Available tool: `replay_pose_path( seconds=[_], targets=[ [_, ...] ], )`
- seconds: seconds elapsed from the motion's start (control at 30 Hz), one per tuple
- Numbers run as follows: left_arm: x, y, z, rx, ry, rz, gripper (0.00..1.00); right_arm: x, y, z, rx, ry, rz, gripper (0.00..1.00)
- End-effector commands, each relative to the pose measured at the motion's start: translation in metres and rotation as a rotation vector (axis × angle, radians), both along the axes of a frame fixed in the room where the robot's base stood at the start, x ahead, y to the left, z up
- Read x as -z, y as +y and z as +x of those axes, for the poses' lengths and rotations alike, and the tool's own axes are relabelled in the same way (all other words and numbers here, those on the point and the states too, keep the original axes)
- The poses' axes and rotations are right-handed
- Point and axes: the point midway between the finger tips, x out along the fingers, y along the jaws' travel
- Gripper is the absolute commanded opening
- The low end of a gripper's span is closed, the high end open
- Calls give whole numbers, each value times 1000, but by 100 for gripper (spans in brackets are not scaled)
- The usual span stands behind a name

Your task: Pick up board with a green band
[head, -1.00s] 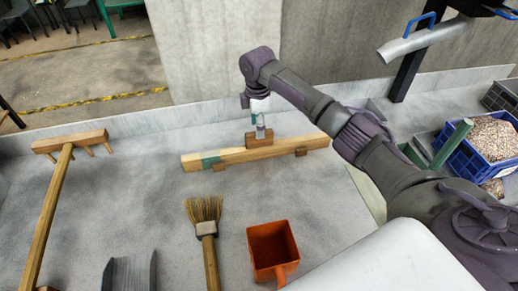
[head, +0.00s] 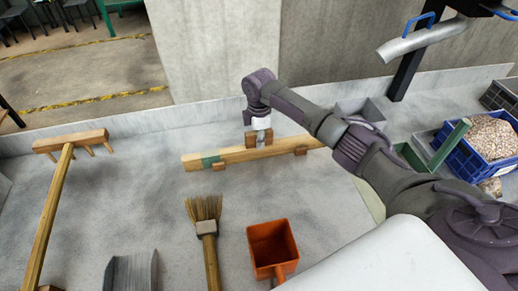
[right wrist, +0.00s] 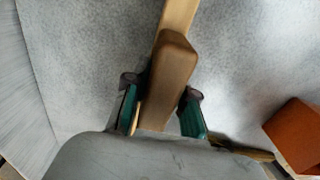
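The board with a green band (head: 235,156) is a long wooden beam lying on the grey surface, its green band (head: 209,161) near the left end. A wooden handle block (right wrist: 172,65) stands up on the board's middle. My right gripper (head: 259,140) is down at this block from above. In the right wrist view its two green-padded fingers (right wrist: 162,108) are on either side of the block, with space visible beside it, so it looks open. The board's right end is partly hidden by my right arm. My left gripper is not in view.
A wooden rake (head: 70,142) lies at the left. A brush (head: 206,227) and an orange scoop (head: 272,247) are in front of the board. A blue crate of grain (head: 458,155) stands at the right. A low wall edges the surface behind the board.

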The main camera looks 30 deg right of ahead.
Motion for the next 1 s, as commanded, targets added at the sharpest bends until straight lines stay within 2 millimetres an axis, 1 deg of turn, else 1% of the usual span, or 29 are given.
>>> replay_pose_path(
  seconds=[0.03,0.1,0.57,0.63,0.77,1.0],
  targets=[
    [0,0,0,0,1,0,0,0,0,0,0,0,0,10],
    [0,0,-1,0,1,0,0,0,0,0,0,0,0,0],
    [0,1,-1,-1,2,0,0,-2,0,1,0,-3,1,0],
    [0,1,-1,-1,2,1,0,-5,0,1,-1,-5,2,0],
    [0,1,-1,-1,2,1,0,-21,0,2,-1,-7,2,0],
    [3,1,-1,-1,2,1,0,-68,0,2,-1,-8,2,0]
  ],
)
